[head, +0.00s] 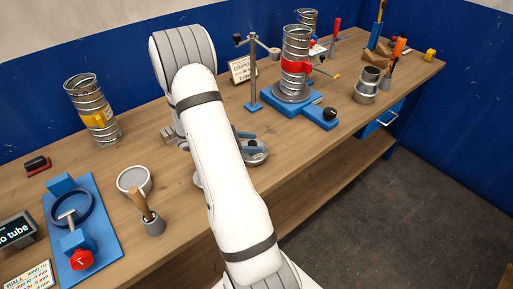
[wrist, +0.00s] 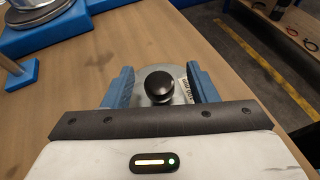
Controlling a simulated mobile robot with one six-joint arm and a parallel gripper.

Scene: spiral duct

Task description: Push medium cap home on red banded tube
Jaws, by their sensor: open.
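The red banded tube (head: 295,48) is a ribbed metal duct standing upright in a blue fixture (head: 318,113) at the back right of the bench. A round metal cap (head: 256,158) with a black knob lies on the bench, partly hidden behind my arm. In the wrist view the cap (wrist: 179,97) has its knob (wrist: 159,86) and a small label, too small to read for its size. My gripper (wrist: 160,77) is open, with one blue finger on each side of the knob. I cannot tell whether the fingers touch the cap.
A yellow banded tube (head: 93,112) stands at the left. A blue clamp fixture (head: 84,235), a grey cup (head: 134,180) and a wooden-handled tool (head: 149,212) are at the front left. A post stand (head: 252,80) is beside the red banded tube. A metal reducer (head: 367,85) stands to its right.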

